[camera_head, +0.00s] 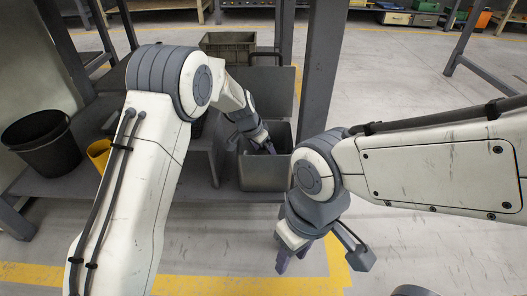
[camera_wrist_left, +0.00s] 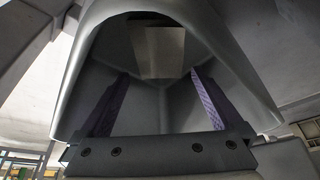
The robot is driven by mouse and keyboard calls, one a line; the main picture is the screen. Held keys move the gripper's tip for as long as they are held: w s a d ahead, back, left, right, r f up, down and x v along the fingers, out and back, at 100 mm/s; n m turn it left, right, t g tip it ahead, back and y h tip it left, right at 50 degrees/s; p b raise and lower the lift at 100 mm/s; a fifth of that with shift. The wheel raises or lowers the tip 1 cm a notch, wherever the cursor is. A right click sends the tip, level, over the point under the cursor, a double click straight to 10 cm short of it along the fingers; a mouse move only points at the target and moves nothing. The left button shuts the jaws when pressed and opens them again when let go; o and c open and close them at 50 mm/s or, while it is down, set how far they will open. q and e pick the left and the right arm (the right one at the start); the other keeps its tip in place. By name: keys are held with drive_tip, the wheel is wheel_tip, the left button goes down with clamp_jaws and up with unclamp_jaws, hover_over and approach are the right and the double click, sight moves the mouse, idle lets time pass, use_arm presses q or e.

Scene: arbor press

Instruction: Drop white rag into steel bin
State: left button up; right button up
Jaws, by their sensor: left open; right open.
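The steel bin (camera_head: 265,178) is a grey open box on the low shelf, in the middle of the head view. My left gripper (camera_head: 268,148) reaches down into its opening, and its fingertips are partly hidden there. In the left wrist view, my left gripper (camera_wrist_left: 160,77) has its two purple-padded fingers wide apart with nothing visible between them. Grey walls of the bin (camera_wrist_left: 165,30) surround them. I cannot make out the white rag in either view. My right gripper (camera_head: 283,262) hangs empty and open to the right of and nearer than the bin, clear of it.
A black bucket (camera_head: 42,143) and a yellow container (camera_head: 99,153) stand on the shelf at left. An olive crate (camera_head: 228,46) is behind the bin. A dark upright post (camera_head: 318,70) rises beside the bin. The floor at right is mostly clear.

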use_arm(q)
drive_tip(key=p+v, duration=0.4)
drive_tip(key=v, duration=0.4)
drive_tip(key=shift+d, duration=0.1)
